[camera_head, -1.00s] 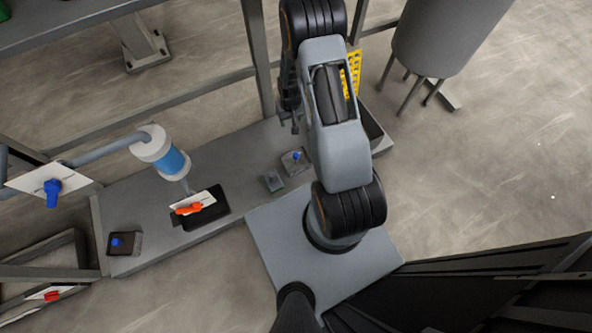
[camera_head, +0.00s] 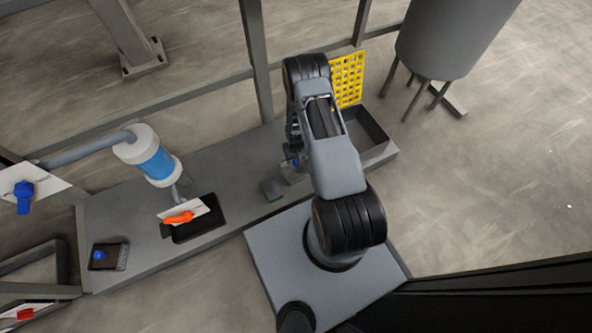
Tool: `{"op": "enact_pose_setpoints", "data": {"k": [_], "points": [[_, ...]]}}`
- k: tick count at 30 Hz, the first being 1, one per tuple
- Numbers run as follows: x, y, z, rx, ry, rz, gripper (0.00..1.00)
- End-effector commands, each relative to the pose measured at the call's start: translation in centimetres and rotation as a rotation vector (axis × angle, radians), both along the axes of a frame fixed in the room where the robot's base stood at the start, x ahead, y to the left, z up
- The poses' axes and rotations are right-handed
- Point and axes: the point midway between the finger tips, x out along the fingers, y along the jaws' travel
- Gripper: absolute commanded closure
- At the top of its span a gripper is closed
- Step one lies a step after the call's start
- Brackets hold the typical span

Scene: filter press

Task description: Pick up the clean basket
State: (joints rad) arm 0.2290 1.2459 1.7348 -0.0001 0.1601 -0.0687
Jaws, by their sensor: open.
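I cannot single out the clean basket with certainty. A yellow perforated panel (camera_head: 348,80) stands upright at the back right of the bench, partly hidden by my arm. An open grey box (camera_head: 371,138) sits at the bench's right end, and its inside looks dark and empty. My gripper (camera_head: 293,152) is open. It points down over the bench, left of the grey box, close to a small grey block with a blue knob (camera_head: 294,166). My arm hides much of the gripper, and I cannot tell whether it touches the block.
The grey bench (camera_head: 130,203) carries a small grey-green block (camera_head: 272,190), a black tray (camera_head: 207,226) under a red-orange handled valve (camera_head: 178,217), and a dark block with a blue knob (camera_head: 99,255). A blue-and-white cylinder (camera_head: 155,162) hangs above. A grey tank (camera_head: 448,40) stands behind right.

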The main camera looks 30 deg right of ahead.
Motion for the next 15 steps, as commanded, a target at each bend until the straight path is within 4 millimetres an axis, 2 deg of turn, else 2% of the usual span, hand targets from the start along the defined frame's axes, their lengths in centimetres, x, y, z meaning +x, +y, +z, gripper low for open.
{"op": "enact_pose_setpoints", "data": {"k": [5,15], "points": [[0.0,0.0,-1.0,0.0,0.001,0.0,0.37],[0.3,-0.2,-5.2,0.0,0.001,0.0,0.37]]}}
